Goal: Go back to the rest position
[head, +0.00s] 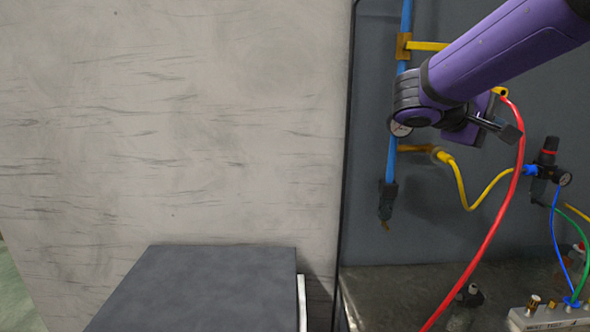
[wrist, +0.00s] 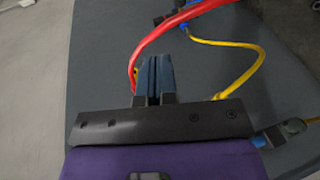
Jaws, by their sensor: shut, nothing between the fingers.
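My gripper (wrist: 153,80) shows in the wrist view with its two dark fingers together and nothing between them. In the head view my purple arm comes in from the upper right, and the gripper (head: 511,133) is partly seen beside the red hose. The red hose (head: 497,215) hangs close to the gripper; in the wrist view the red hose (wrist: 150,45) passes right by the fingertips. I cannot tell whether they touch.
A blue pipe (head: 392,140) with yellow fittings runs down the grey panel. A yellow hose (head: 462,190), a black regulator with gauge (head: 547,165) and a manifold block (head: 548,318) are at the right. A dark box (head: 205,290) stands at lower left, before a pale wall.

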